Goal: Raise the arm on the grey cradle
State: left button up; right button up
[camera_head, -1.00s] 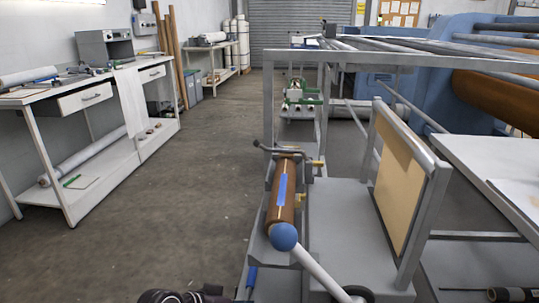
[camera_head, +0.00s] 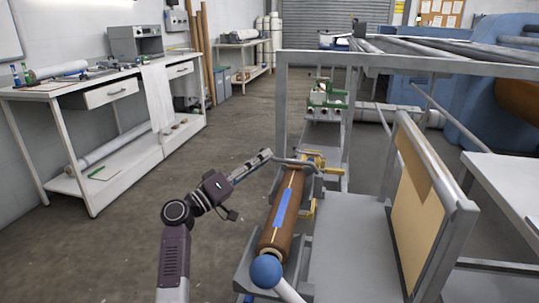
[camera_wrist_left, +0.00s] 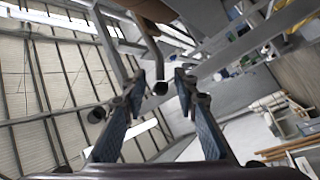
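The grey cradle (camera_head: 246,262) stands at centre and holds a brown roll (camera_head: 272,232) with a blue strip along it. Its arm, a bent grey bar (camera_head: 298,161), lies across the far end of the roll, low and nearly level. My left gripper (camera_head: 268,155) reaches in from the left, its fingertips at the bar's left end. In the left wrist view, the gripper (camera_wrist_left: 160,82) has its two blue-padded fingers apart, with the bar's round end (camera_wrist_left: 160,88) between the tips. Contact is not clear. My right gripper is out of view.
A blue ball (camera_head: 267,271) on a white rod is at the cradle's near end. A grey frame (camera_head: 282,105) rises behind, and a tan panel (camera_head: 420,212) stands right. Floor on the left is open, up to the white bench (camera_head: 75,165).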

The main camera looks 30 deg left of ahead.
pick_arm(q)
jog(key=shift+x, duration=1.45)
jog(key=shift+f, duration=0.1)
grip_shut()
